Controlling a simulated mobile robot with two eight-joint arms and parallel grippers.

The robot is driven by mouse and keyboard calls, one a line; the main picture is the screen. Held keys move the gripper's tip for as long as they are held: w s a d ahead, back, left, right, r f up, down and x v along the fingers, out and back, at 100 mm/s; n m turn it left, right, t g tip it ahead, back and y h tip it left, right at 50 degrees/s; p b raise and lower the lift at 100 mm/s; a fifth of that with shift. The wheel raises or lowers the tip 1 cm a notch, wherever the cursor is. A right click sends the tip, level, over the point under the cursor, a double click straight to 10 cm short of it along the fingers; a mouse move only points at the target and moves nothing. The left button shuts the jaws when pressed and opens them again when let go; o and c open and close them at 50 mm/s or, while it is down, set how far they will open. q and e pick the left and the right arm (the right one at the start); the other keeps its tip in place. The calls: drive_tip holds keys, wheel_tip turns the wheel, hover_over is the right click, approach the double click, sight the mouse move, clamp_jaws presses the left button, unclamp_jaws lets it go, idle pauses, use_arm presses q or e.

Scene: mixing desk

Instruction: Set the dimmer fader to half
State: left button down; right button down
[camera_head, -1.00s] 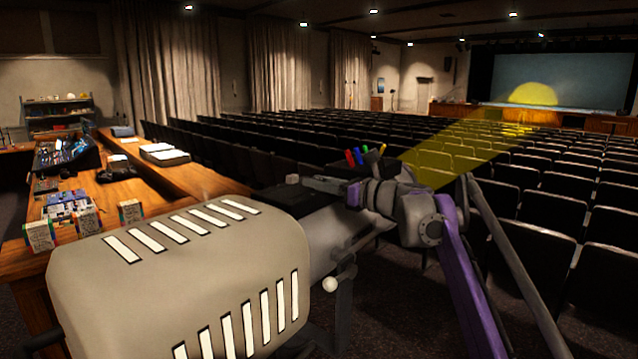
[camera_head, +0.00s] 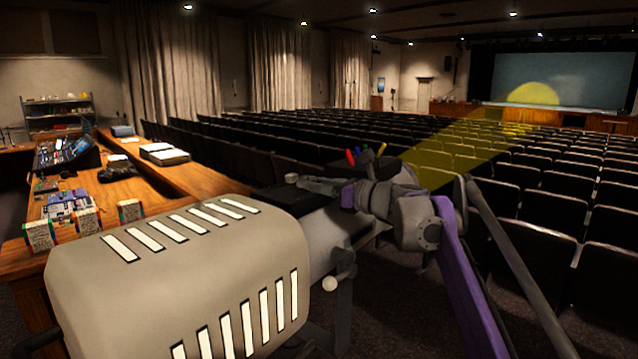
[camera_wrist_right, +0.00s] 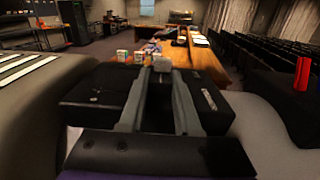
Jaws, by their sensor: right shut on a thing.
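The dimmer fader's small grey knob (camera_wrist_right: 162,62) shows between my right fingertips in the wrist view, and as a small grey block (camera_head: 291,178) in the head view. It stands at the far end of a black box (camera_wrist_right: 92,90) on the spotlight (camera_head: 180,270). My right gripper (camera_wrist_right: 160,72) is shut on the knob, its two grey fingers lying low along the box. In the head view the right gripper (camera_head: 302,182) reaches in from the right. The fingers hide most of the fader's track, so its setting cannot be read. My left gripper is not in view.
Red, blue, green and yellow levers (camera_head: 365,156) stand just behind my right wrist. A wooden desk (camera_head: 150,185) with a mixer (camera_head: 66,152) lies left. Rows of seats (camera_head: 480,210) fill the hall, and a yellow beam (camera_head: 460,150) points toward the stage.

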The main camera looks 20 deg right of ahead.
drive_tip(key=shift+s+a+r, duration=0.1)
drive_tip(key=shift+s+a, duration=0.2)
drive_tip(key=shift+a, duration=0.3)
drive_tip(key=shift+s+a, duration=0.3)
drive_tip(key=shift+a, duration=0.3)
drive_tip(key=shift+d, duration=0.1)
drive_tip(key=c, duration=0.6)
unclamp_jaws()
drive_tip(key=shift+s+d, duration=0.35)
drive_tip(key=shift+s, duration=0.1)
drive_tip(key=b+v, duration=0.1)
drive_tip(key=v, duration=0.8)
drive_tip(key=shift+s, duration=0.3)
